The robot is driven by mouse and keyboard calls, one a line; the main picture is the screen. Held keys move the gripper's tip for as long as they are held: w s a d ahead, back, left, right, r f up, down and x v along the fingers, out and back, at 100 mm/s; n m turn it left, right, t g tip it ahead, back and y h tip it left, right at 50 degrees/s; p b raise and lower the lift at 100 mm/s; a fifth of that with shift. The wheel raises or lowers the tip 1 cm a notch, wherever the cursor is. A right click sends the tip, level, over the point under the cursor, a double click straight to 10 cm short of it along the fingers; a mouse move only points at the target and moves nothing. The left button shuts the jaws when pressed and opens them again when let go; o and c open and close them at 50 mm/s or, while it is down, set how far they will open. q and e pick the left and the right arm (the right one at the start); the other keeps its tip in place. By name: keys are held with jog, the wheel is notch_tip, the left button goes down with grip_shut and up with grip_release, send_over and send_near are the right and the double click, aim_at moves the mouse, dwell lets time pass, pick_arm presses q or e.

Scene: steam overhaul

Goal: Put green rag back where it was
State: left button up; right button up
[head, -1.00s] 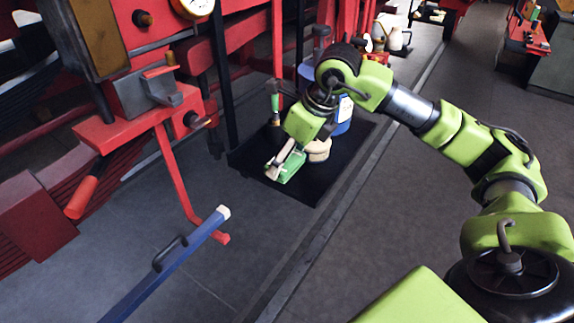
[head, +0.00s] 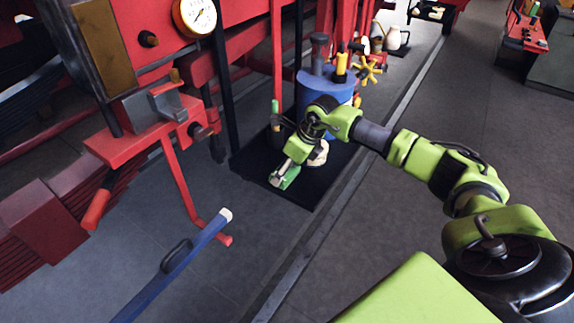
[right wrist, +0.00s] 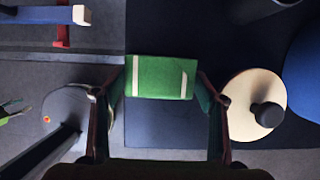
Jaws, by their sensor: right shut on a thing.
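The green rag (head: 285,178) is a folded cloth with white stripes, at the near left part of a black mat (head: 318,190) on the floor. My right gripper (head: 281,171) points down over it and is shut on it. In the right wrist view the rag (right wrist: 162,76) spans the space between the two fingers of my right gripper (right wrist: 158,92), over the dark mat. I cannot tell whether the rag touches the mat or hangs just above it. My left gripper is not in view.
A cream round object with a dark knob (right wrist: 256,105) stands close beside the right finger. A blue drum (head: 325,92) stands behind on the mat. A green-handled tool (head: 275,112) is upright to the left. A blue bar (head: 180,268) is at the front left.

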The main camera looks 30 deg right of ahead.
jog(key=o, duration=0.7)
jog(key=shift+f, duration=0.1)
jog(key=shift+s+d+r+b, duration=0.1)
jog(key=shift+r+b, duration=0.2)
jog(key=shift+r, duration=0.2)
jog(key=b+v, duration=0.3)
jog(key=v, duration=0.8)
jog(key=shift+s+r, duration=0.1)
